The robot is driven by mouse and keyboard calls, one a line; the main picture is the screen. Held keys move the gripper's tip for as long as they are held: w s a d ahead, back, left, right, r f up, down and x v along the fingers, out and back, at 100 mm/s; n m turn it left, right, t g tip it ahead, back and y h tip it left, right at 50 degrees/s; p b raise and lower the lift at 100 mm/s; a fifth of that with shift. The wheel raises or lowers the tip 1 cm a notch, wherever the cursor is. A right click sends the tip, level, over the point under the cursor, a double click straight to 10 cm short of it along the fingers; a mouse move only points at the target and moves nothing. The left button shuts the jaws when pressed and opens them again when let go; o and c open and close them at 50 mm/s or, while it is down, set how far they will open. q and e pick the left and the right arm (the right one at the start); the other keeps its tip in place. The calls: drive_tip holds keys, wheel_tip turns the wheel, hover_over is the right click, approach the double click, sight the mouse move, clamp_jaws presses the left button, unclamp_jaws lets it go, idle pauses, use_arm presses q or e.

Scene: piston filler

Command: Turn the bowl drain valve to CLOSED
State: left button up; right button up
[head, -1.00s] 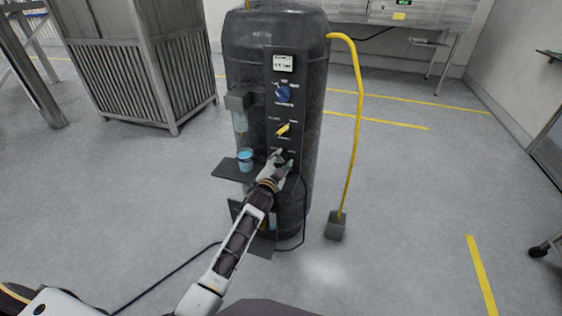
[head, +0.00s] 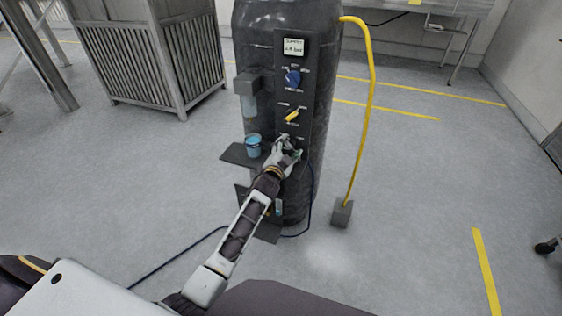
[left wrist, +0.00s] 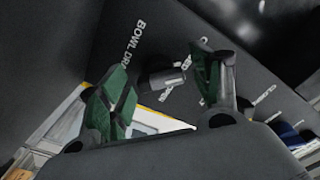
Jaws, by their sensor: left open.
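The bowl drain valve is a small dark knob (left wrist: 162,80) on the dark control panel (left wrist: 120,85) in the left wrist view. My left gripper (left wrist: 160,92), with green finger pads, is open, with one finger on each side of the knob; contact cannot be told. In the head view my left gripper (head: 289,148) is at the lower part of the panel and largely hides the valve. My right gripper is not in view.
Above the gripper on the panel are a yellow handle (head: 292,116), a blue knob (head: 293,78) and a display (head: 293,47). A blue cup (head: 254,145) stands on a shelf (head: 236,155) to the left.

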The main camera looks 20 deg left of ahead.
use_arm(q)
drive_tip(key=s, duration=1.1)
drive_tip(key=shift+s+a, duration=0.25)
drive_tip(key=shift+s, duration=0.05)
idle(0.3)
idle(0.5)
